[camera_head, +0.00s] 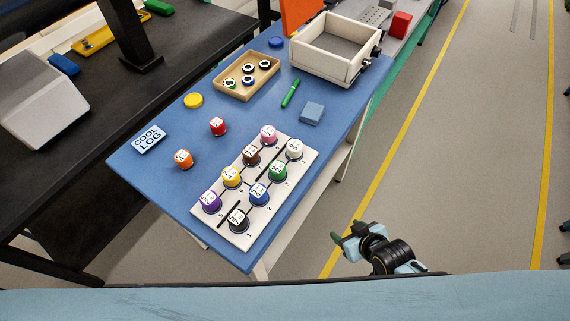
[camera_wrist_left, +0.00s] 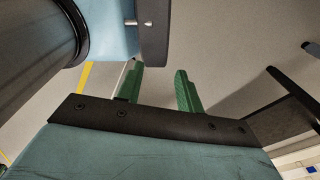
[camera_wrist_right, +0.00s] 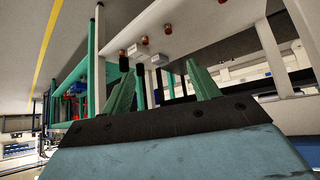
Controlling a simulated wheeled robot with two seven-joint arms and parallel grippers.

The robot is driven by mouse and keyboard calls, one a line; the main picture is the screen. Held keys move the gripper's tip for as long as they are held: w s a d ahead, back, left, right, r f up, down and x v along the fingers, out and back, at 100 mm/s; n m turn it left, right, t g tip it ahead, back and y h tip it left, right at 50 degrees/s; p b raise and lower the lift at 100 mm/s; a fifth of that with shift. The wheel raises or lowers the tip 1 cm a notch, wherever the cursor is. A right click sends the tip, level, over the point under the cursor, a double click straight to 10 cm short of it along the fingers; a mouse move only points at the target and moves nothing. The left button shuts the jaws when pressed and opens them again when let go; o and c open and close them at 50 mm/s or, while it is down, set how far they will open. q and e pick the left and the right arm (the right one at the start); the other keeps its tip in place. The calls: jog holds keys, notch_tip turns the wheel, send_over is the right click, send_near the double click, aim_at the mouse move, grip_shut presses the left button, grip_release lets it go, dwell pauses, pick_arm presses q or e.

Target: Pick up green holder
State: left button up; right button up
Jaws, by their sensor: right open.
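The green holder (camera_head: 278,171) is a short round piece with a white numbered label. It stands upright on the white rack (camera_head: 237,238), on the rack's right side, between the white holder (camera_head: 294,149) and the blue holder (camera_head: 258,194). My right gripper (camera_head: 340,241) is off the table's right side, over the floor and well apart from the green holder. In the right wrist view its green fingers (camera_wrist_right: 162,85) are spread and empty. My left gripper (camera_wrist_left: 160,82) shows only in its own wrist view, its green fingers apart with nothing between them.
Orange (camera_head: 183,159) and red (camera_head: 217,126) holders stand beside the rack on the blue table. Behind are a tan tray (camera_head: 225,89) with several round pieces, a green pen (camera_head: 290,94), a blue block (camera_head: 312,113) and a cream box (camera_head: 325,68).

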jog(key=w+a+r+n+t+y, duration=0.1)
jog(key=a+r, duration=0.2)
jog(key=r, duration=0.3)
jog(key=w+a+r+n+y, duration=0.1)
jog(key=w+a+r, duration=0.1)
jog(key=r, duration=0.4)
jog(key=n+y+p, duration=0.2)
jog(key=y, duration=0.1)
send_near(279, 168)
jog(key=shift+t, duration=0.3)
jog(key=x, duration=0.3)
jog(key=b+x, duration=0.1)
jog(key=x, duration=0.1)
jog(key=shift+s+f, duration=0.2)
jog(key=shift+f, duration=0.25)
jog(key=shift+x, duration=2.8)
pick_arm(q)
jog(key=shift+w+a+r, duration=0.1)
jog(key=shift+w+r, duration=0.5)
pick_arm(e)
jog(key=shift+r, duration=0.2)
jog(key=shift+c, duration=0.3)
jog(key=c, duration=1)
jog(key=shift+r, duration=0.1)
jog(key=shift+c, duration=0.2)
